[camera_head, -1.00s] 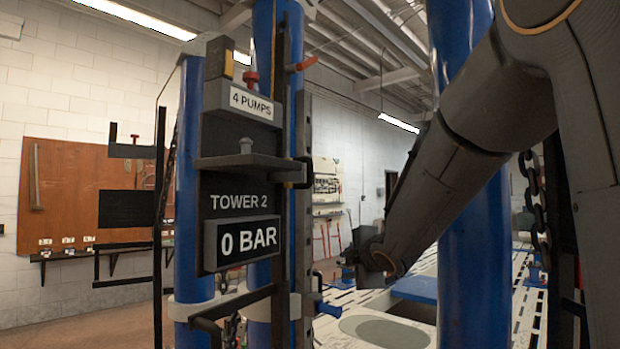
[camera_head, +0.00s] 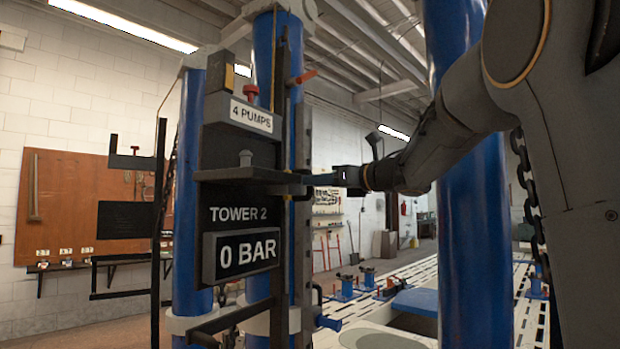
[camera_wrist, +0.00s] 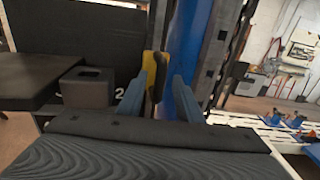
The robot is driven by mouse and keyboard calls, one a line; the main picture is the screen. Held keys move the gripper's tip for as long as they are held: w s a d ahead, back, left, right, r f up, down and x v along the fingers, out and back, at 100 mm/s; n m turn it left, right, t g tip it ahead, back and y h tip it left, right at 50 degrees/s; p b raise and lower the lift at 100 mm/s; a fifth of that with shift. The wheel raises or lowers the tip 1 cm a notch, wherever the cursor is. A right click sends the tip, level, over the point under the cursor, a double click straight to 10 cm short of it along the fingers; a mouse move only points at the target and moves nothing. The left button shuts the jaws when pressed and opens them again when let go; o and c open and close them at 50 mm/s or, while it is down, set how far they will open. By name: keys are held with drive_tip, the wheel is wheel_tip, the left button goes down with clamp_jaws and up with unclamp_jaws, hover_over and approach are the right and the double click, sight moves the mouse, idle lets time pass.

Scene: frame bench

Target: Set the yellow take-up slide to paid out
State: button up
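My gripper (camera_wrist: 158,97) is open in the wrist view, with its two blue fingers apart. A narrow yellow piece (camera_wrist: 149,66), which looks like the take-up slide, stands upright between and beyond the fingertips, nearer the left finger. A dark upright part is beside it. I cannot see contact or tell the slide's setting. In the head view my gripper (camera_head: 318,180) is at the right end of the tower's dark shelf (camera_head: 250,174), and this yellow piece cannot be made out there.
The tower panel reads "TOWER 2", with a "0 BAR" display (camera_head: 241,250) and a "4 PUMPS" box (camera_head: 251,115) above. A grey block (camera_wrist: 87,87) is left of the fingers. A blue post (camera_head: 475,240) stands right. A slotted white bench (camera_head: 420,275) lies behind.

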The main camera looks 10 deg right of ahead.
drive_tip(key=shift+p+x, duration=0.35)
drive_tip(key=shift+x, duration=0.95)
